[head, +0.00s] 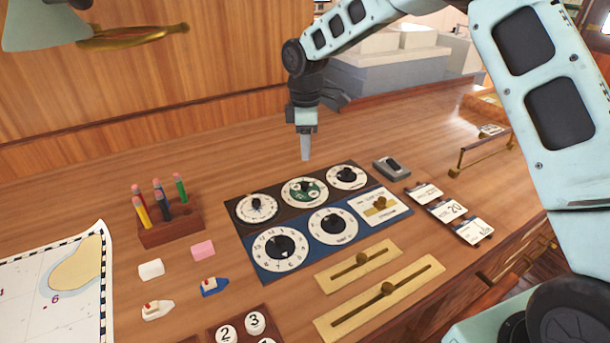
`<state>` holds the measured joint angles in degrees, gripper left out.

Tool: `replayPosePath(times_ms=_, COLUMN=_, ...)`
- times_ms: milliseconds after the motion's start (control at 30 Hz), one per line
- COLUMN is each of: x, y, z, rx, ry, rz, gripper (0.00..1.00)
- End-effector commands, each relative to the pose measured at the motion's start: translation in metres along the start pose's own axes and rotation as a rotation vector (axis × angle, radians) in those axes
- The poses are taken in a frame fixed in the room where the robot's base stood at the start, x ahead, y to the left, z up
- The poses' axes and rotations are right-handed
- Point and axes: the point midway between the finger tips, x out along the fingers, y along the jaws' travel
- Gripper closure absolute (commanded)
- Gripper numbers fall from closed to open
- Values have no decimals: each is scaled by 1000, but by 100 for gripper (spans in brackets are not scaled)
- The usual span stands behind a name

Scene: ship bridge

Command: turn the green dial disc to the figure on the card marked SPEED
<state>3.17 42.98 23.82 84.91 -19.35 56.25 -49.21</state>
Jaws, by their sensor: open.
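The green dial disc (316,195) sits in the back row of dials, in the middle, on a dark panel. It has a white rim and a dark knob at its centre; its figures are too small to read. My gripper (306,156) is above and behind this dial, pointing down, apart from it and empty. It is seen nearly edge-on, open. Several cards stand at the right: a back card (424,193), a middle card (446,211) that seems to read 20, and a front card (473,231). I cannot read which is marked SPEED.
White dials flank the green one, left (257,208) and right (347,177). A blue panel (270,268) with more dials lies in front. Brass sliders (358,265), a pencil block (170,229) and a chart (30,290) surround them. The desk behind is clear.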

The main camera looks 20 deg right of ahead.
Motion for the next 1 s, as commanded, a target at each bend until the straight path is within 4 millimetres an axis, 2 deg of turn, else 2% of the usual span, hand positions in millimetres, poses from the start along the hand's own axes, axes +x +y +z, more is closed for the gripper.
replayPosePath(times_ms=300, x=65, y=-1, z=0, rx=1, ry=-1, rz=-4, gripper=57)
replayPosePath(times_ms=500, x=94, y=-1, z=-1, rx=0, ry=0, rz=-2, gripper=57)
replayPosePath(times_ms=700, x=106, y=0, z=0, rx=0, ry=0, rz=1, gripper=57)
replayPosePath(times_ms=967, x=107, y=0, z=0, rx=1, ry=0, rz=1, gripper=57)
replayPosePath(times_ms=1000, x=107, y=0, z=0, rx=1, ry=0, rz=1, gripper=65)
